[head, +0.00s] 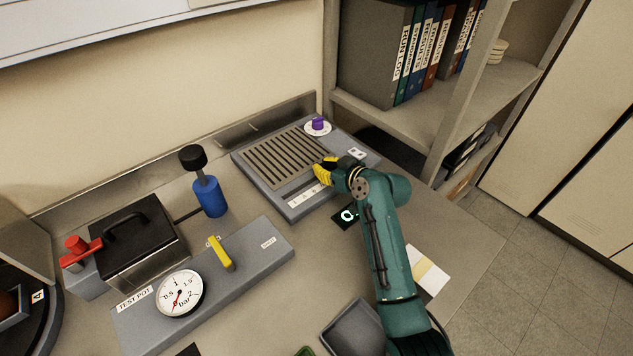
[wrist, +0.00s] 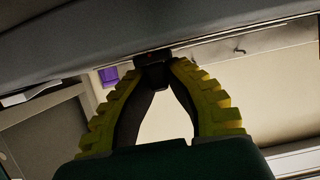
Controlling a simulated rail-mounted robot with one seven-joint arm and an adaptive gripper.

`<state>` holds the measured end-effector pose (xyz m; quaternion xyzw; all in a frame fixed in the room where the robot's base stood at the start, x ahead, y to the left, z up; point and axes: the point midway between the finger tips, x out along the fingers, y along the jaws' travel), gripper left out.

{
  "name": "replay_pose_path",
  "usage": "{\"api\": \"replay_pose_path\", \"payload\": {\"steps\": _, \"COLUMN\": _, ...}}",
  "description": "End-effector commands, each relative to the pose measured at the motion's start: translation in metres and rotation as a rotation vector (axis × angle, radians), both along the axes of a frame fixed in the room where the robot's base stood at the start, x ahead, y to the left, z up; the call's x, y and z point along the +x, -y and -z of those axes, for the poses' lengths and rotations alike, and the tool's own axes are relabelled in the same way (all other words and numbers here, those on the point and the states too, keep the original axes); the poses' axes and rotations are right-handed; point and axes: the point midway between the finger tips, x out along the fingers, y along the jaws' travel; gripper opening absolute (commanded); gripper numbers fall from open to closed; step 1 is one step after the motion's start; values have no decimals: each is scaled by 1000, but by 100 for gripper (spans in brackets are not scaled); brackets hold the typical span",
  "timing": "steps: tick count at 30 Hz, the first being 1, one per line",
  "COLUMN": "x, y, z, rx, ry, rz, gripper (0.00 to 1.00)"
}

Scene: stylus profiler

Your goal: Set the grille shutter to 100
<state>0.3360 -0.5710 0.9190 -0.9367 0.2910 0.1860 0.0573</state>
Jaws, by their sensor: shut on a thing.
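The grille unit (head: 283,160) is a grey box with a slatted top at the back of the bench. A pale scale strip (head: 308,195) runs along its front; its marks are too small to read. My yellow-fingered gripper (head: 326,170) is at the strip's right end. In the wrist view, my gripper (wrist: 160,65) is shut on a small dark tab (wrist: 153,76) beneath a grey edge. The tab is hidden behind the fingers in the head view, so its position on the scale cannot be told.
A purple knob (head: 318,123) on a white dial stands at the unit's back right. A blue cylinder with a black knob (head: 209,193) and a test pot panel with a yellow lever (head: 221,253) are left. A grey tray (head: 354,328) lies in front.

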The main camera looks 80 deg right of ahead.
Motion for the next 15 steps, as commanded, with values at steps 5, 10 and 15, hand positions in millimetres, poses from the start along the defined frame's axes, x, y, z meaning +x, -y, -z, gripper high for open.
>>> {"api": "replay_pose_path", "payload": {"steps": 5, "x": 3, "y": 0, "z": 5, "rx": 6, "ry": -5, "rz": -11, "gripper": 0}}
{"api": "replay_pose_path", "payload": {"steps": 10, "x": 2, "y": 1, "z": 5, "rx": 6, "ry": -7, "rz": -9, "gripper": 0}}
{"api": "replay_pose_path", "payload": {"steps": 15, "x": 2, "y": 0, "z": 5, "rx": 7, "ry": -6, "rz": -10, "gripper": 43}}
